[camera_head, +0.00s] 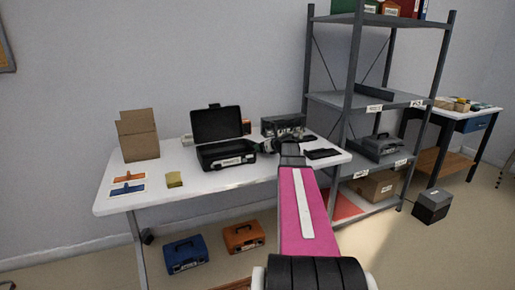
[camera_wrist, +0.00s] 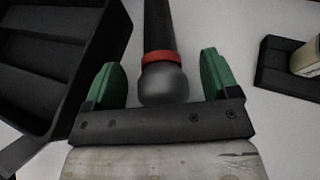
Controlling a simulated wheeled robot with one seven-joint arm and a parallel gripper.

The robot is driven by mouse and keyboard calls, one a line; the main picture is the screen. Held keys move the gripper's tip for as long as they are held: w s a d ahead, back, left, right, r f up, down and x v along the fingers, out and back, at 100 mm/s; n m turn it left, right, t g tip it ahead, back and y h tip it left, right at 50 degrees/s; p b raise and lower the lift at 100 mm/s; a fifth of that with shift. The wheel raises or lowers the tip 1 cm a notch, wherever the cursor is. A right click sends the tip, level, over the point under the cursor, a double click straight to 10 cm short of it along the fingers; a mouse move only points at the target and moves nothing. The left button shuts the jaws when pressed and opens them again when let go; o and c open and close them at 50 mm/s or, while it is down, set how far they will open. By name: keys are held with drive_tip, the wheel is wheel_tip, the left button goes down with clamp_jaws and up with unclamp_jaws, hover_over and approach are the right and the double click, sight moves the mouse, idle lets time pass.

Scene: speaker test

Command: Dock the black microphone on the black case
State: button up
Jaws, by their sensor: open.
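The black microphone has a grey ball head (camera_wrist: 164,83), a red ring and a dark handle running up the wrist view. My gripper (camera_wrist: 160,76) is open, with one green finger on each side of the head and a visible gap to each. In the head view my gripper (camera_head: 279,143) is low over the table, right of the open black case (camera_head: 226,154), and the microphone there is too small and hidden to make out. The case's lid stands upright at the back. An open dark case interior (camera_wrist: 50,60) fills the left of the wrist view.
A dark box (camera_head: 283,125) stands behind my gripper. A flat black item (camera_head: 322,154) lies to its right; a dark pad (camera_wrist: 272,68) shows right in the wrist view. Cardboard (camera_head: 138,135) and a yellow block (camera_head: 174,180) stand left. A grey shelf rack (camera_head: 355,100) rises at right.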

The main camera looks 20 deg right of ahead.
drive_tip(key=shift+w+f, duration=0.1)
drive_tip(key=shift+w, duration=0.15)
drive_tip(key=c, duration=1.2)
